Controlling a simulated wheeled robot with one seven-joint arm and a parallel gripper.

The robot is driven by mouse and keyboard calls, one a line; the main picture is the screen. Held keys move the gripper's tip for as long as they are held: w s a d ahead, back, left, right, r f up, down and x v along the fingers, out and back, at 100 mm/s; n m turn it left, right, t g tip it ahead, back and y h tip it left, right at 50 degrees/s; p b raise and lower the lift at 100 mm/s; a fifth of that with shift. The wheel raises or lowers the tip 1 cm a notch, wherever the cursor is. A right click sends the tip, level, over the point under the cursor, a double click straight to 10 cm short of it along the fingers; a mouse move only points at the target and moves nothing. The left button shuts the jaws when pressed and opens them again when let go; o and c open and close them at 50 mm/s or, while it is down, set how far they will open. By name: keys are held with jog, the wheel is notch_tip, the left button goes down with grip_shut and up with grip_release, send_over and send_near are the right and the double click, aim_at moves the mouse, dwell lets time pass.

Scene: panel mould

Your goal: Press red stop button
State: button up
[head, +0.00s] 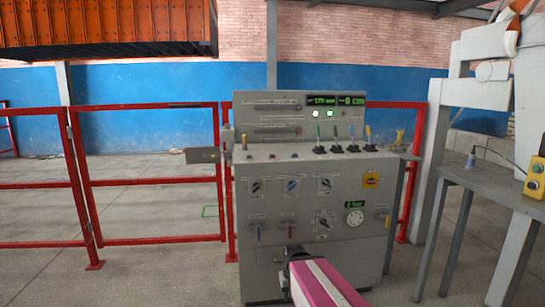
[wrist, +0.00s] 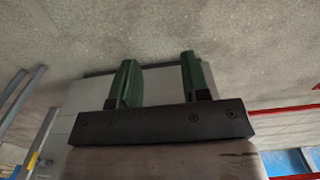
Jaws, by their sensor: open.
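The grey control panel (head: 310,215) stands in front of me in the head view. My gripper (head: 296,252) is low before the panel's front, below and left of the yellow plate; my arm hides part of the panel. In the wrist view my gripper's green fingers (wrist: 158,60) are apart with nothing between them. No red button shows in that view.
Red railings (head: 150,182) stand behind and left of the panel. A grey table (head: 480,185) with a yellow button box (head: 535,178) is at the right. The floor at left is clear.

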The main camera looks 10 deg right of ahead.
grip_shut()
dwell(1.6)
